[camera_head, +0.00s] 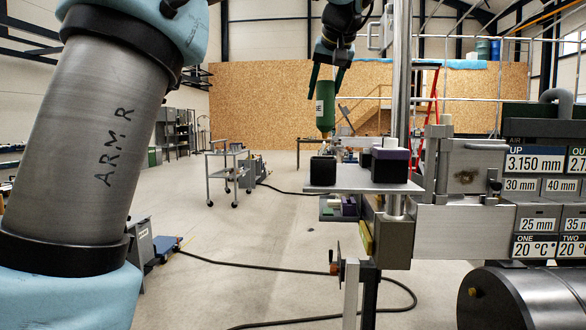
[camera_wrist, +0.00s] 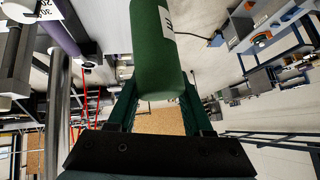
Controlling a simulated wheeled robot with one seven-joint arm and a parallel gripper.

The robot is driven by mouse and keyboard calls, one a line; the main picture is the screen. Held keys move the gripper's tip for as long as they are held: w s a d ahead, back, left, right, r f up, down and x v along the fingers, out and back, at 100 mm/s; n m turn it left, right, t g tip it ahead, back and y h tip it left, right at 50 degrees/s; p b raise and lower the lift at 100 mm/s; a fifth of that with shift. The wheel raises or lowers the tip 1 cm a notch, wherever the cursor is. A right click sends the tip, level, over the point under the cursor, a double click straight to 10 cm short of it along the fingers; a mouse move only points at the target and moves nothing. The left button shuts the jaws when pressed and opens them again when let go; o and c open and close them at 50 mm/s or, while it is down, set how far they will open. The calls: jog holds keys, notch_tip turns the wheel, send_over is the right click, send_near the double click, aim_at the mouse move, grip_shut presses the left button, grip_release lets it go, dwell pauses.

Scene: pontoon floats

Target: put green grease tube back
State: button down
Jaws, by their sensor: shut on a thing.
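The green grease tube (camera_head: 326,108) hangs upright from my gripper (camera_head: 326,85), its narrow end pointing down. It has a white label. In the wrist view the tube (camera_wrist: 158,55) is large between the two dark green fingers of my gripper (camera_wrist: 158,98). The gripper is shut on its upper part. In the head view the tube appears above a dark open-looking holder (camera_head: 323,171) on a small grey shelf (camera_head: 356,186), with a gap between. The holder's inside is hidden, and I cannot tell how exactly the tube lines up with it.
A dark purple-topped block (camera_head: 390,166) stands on the shelf right of the holder. A vertical metal post (camera_head: 401,90) rises close to the right. A labelled panel (camera_head: 545,185) and a dark cylinder (camera_head: 520,298) are at the right. A cable (camera_head: 300,279) lies on the open floor.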

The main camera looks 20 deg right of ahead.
aim_at(321, 113)
jog(key=f, duration=0.5)
jog(key=shift+w+a, duration=0.1)
jog(key=shift+a, duration=0.1)
jog(key=shift+f, duration=2.3)
jog(key=shift+d, duration=0.1)
jog(key=shift+f, duration=0.2)
jog(key=shift+c, duration=1.5)
grip_release()
jog(key=shift+r, duration=0.15)
